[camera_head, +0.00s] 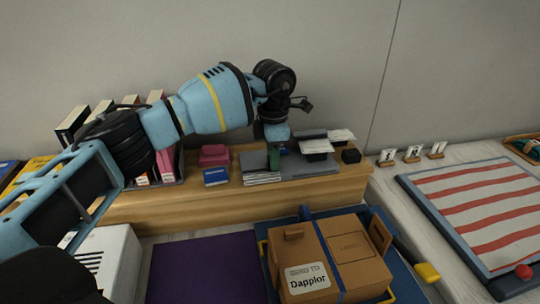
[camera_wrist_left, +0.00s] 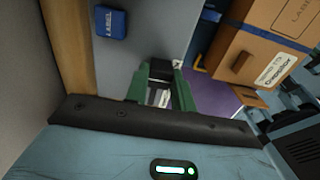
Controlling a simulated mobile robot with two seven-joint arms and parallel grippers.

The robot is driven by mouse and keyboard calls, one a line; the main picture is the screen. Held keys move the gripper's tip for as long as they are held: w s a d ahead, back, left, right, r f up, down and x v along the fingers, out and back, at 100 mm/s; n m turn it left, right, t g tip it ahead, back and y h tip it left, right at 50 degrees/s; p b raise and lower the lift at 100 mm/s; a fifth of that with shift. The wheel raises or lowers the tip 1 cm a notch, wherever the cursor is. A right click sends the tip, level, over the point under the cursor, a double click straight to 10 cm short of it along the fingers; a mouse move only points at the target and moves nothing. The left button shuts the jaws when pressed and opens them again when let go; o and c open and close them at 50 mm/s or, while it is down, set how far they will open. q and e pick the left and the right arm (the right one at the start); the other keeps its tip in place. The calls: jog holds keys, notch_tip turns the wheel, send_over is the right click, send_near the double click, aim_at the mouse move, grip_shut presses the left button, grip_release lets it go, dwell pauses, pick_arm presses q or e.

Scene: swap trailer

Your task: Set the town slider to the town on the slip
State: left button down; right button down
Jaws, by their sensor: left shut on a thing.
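The slip (camera_head: 308,277), a white label reading "SEND TO Dapplor", is on the front of a brown cardboard box (camera_head: 360,272). It also shows at the right of the left wrist view (camera_wrist_left: 268,72). My left gripper (camera_head: 274,160) reaches down to a grey unit (camera_head: 258,163) on the wooden shelf. In the left wrist view its green fingers (camera_wrist_left: 160,76) are shut on a small dark block (camera_wrist_left: 160,68), perhaps the town slider's knob. A small pale patch shows between the fingers; its writing is unreadable. The slider's track and setting are hidden. My right gripper is out of view.
The wooden shelf front (camera_head: 250,203) rises behind the box and purple mat (camera_head: 205,268).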

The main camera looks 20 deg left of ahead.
pick_arm(q)
jog(key=c, duration=1.2)
grip_release()
jog(key=shift+w+d, duration=0.15)
jog(key=shift+d, duration=0.05)
jog(key=shift+o, duration=0.2)
jog(key=shift+a, duration=0.1)
jog(key=shift+r, duration=3.95)
